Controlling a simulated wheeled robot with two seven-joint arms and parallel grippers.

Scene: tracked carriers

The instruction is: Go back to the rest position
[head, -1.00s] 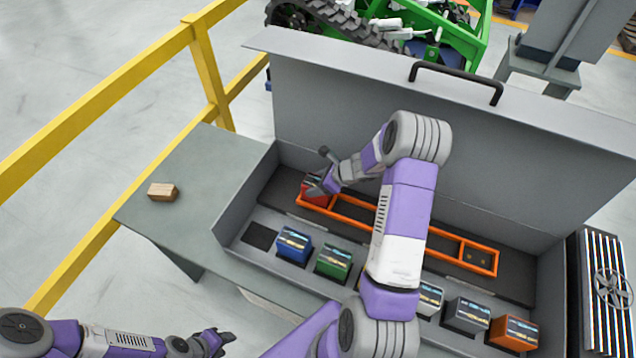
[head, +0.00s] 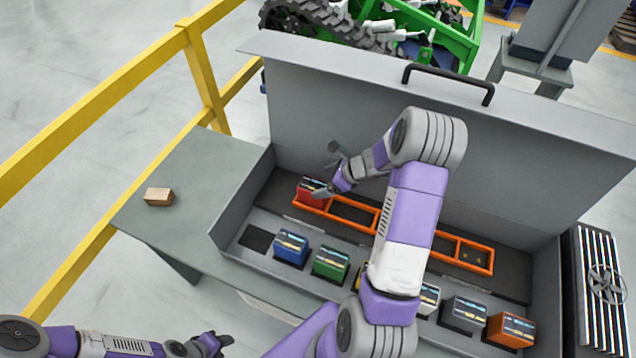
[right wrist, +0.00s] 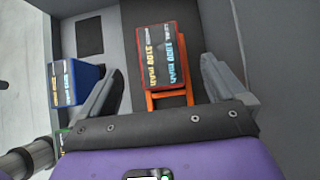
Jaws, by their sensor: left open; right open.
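My right gripper (head: 328,172) is open above the left end of the orange frame (head: 392,224) inside the grey case. A red battery block (head: 310,190) sits in the frame's left end. In the right wrist view the red block (right wrist: 160,55) lies between and beyond the two spread fingers, with nothing gripped. My left gripper (head: 215,343) is open and empty at the bottom left, in front of the table.
A front row in the case (head: 243,153) holds a blue block (head: 291,246), a green block (head: 331,262) and several more, partly hidden by my right arm. The raised lid (head: 330,100) stands behind. A wooden block (head: 159,196) lies on the table at left.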

